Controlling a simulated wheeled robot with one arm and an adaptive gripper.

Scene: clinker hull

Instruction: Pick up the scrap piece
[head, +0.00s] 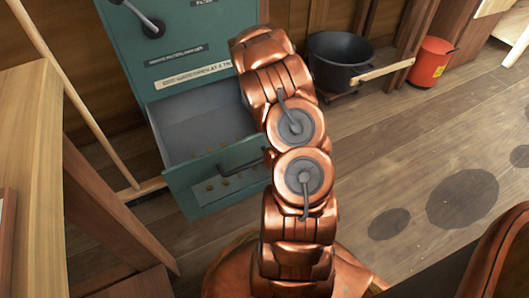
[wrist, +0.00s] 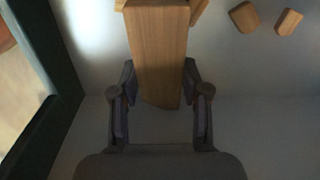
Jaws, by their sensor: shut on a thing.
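A long wooden scrap piece (wrist: 158,45) runs down from the top of the wrist view and ends between my fingers. My gripper (wrist: 159,78) is shut on it, with one finger on each side. In the head view my gripper and this piece are hidden behind my copper arm. The teal cabinet's drawer (head: 168,182) stands pulled open, and several small wooden bits lie in it.
Two small wooden blocks (wrist: 243,17) (wrist: 288,22) lie on the grey drawer floor. A dark drawer wall (wrist: 62,105) runs along the left of the wrist view.

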